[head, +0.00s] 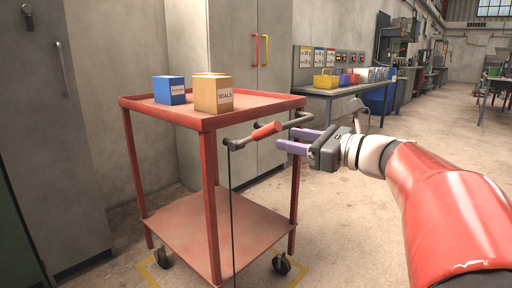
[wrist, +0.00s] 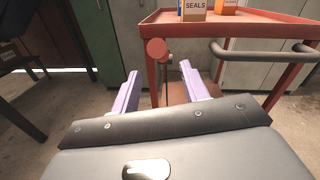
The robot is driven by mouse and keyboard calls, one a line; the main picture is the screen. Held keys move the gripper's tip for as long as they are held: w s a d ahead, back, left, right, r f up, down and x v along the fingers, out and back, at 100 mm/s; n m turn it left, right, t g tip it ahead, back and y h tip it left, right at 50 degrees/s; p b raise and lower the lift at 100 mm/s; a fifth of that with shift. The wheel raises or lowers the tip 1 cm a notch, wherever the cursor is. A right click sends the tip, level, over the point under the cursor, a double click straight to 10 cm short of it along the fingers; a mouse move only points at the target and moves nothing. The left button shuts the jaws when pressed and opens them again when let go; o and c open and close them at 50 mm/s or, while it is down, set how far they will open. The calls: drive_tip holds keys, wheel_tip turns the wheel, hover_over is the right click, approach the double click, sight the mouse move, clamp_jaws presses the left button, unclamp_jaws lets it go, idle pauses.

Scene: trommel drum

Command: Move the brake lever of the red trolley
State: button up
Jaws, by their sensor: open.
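The red trolley (head: 215,118) stands left of centre in the head view, with an upper and a lower shelf. Its brake lever (head: 266,131) has a red grip on a dark arm at the trolley's near right side, with a thin dark rod hanging below. In the wrist view the end of the red grip (wrist: 157,48) shows ahead, just beyond the fingertips and between them in the picture. My gripper (head: 295,141) is open and empty, with its purple fingers pointing at the lever from the right. The fingers also show in the wrist view (wrist: 159,78). I see no contact.
A grey push handle (head: 303,121) sticks out at the trolley's right end, close to my gripper. A blue box (head: 169,90) and a tan SEALS box (head: 213,95) stand on top. Cabinets (head: 245,60) stand behind. The floor at the right is open.

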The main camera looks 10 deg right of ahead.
sight(266, 133)
drive_tip(key=x, duration=0.7)
drive_tip(key=shift+w+a+r, duration=0.1)
drive_tip(key=shift+w+a, duration=0.1)
drive_tip(key=shift+w, duration=0.15)
drive_tip(key=shift+c, duration=0.4)
clamp_jaws()
